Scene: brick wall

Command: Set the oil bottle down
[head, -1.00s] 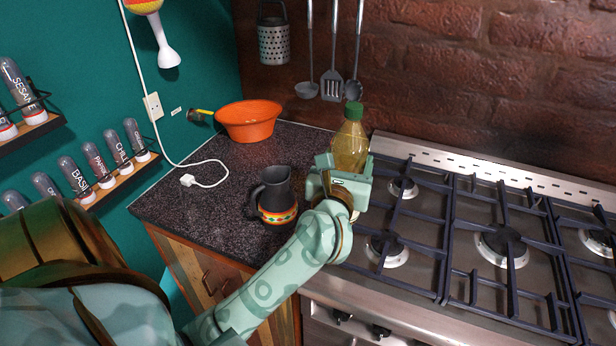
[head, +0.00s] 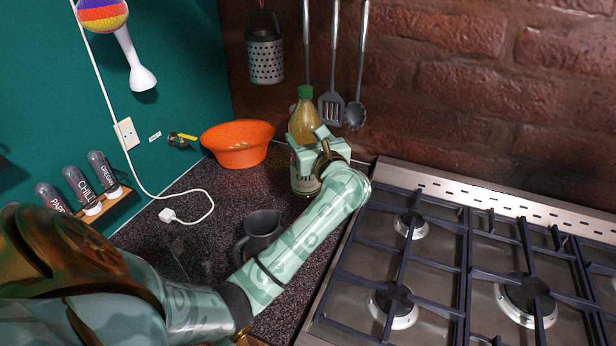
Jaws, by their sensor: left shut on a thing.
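The oil bottle (head: 303,127) is clear with yellow oil and a green cap. It stands upright at the back of the dark speckled counter (head: 222,186), left of the stove and in front of the brick wall. My left gripper (head: 316,150) is shut around its middle from the right front side. The gripper covers part of the bottle. The bottle's lower part shows below the gripper, close to the counter; I cannot tell for sure whether its base touches. My right gripper is not in view.
An orange bowl (head: 237,146) stands left of the bottle. A dark jug (head: 262,228) is beside my forearm, partly hidden. A white plug and cable (head: 178,214) lie on the counter. The gas stove (head: 420,270) is on the right. Utensils (head: 333,105) and a grater (head: 266,60) hang behind.

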